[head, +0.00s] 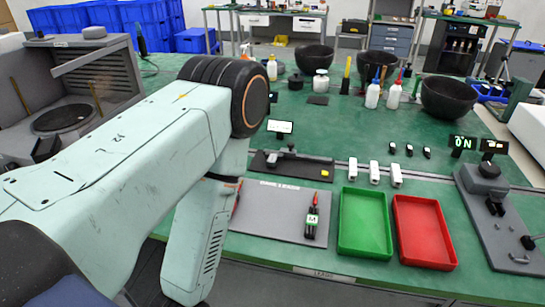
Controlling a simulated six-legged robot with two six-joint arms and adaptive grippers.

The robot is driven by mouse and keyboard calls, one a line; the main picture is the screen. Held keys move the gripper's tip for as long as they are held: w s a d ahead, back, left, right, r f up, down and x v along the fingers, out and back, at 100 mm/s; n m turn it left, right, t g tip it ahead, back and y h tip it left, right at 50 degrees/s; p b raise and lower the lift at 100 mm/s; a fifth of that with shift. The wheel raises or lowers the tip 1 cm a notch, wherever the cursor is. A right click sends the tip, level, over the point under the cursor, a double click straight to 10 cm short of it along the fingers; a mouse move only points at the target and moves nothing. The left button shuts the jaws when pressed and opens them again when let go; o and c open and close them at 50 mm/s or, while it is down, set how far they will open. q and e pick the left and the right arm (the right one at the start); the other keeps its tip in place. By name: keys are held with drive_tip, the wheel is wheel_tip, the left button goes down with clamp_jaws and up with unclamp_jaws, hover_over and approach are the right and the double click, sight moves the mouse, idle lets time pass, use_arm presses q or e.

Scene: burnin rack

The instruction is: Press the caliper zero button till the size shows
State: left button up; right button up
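A grey caliper-like tool (300,157) lies on a dark mat (318,171) in the middle of the green bench. It is small in the view, and I cannot make out its zero button. A small pale display (280,126) stands just behind the mat; its reading is too small to tell. My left arm comes in from the left, with its big joint left of the display and its lower link hanging down at the bench's front edge. Its gripper is out of sight. My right arm and gripper do not show.
White blocks (375,172) stand behind the trays. A grey stand (483,180) with a lit display (462,143) is at right. Bottles and bowls stand behind.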

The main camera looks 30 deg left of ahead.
use_arm(q)
clamp_jaws()
idle(1.2)
